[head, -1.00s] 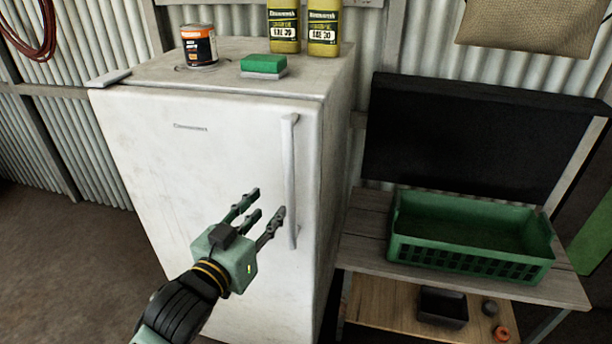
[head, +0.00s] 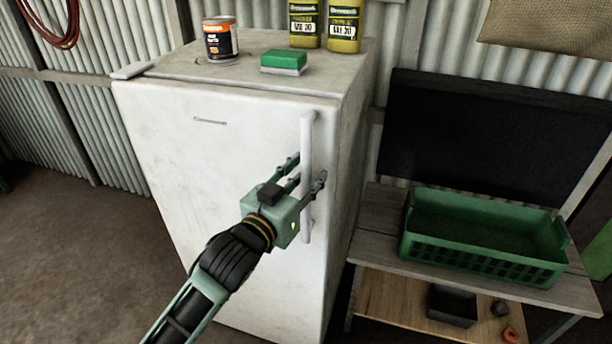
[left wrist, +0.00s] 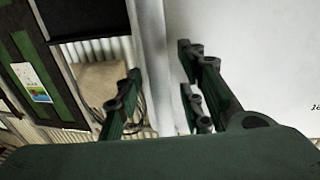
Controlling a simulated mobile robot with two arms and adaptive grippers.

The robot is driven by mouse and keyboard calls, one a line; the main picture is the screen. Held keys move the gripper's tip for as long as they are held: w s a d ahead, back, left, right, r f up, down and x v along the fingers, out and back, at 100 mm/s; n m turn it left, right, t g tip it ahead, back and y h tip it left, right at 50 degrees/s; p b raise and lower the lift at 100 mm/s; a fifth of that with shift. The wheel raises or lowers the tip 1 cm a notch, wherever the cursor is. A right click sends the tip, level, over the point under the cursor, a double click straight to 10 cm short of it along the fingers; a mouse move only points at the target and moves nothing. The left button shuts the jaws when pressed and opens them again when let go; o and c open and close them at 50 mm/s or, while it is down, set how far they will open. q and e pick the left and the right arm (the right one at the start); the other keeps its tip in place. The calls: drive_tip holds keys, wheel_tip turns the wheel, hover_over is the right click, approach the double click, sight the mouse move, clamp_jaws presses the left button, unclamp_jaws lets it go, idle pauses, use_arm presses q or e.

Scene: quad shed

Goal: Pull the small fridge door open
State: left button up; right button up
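The small white fridge (head: 215,170) stands upright with its door shut. Its vertical white handle (head: 307,138) runs down the right side of the door. My left gripper (head: 307,169) is at the middle of the handle, with its fingers apart on either side of it. In the left wrist view, the pale handle bar (left wrist: 152,60) stands between the fingers, with a gap to the fingers on both sides. The gripper is open. Contact with the handle cannot be made out. My right gripper is not in view.
On the fridge top stand a paint can (head: 220,41), a green sponge (head: 284,60) and two yellow bottles (head: 343,25). To the right, a wooden bench (head: 375,235) holds a green crate (head: 485,262). Bare floor (head: 85,225) lies to the left of the fridge.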

use_arm(q)
drive_tip(key=shift+c, duration=0.2)
clamp_jaws()
idle(0.3)
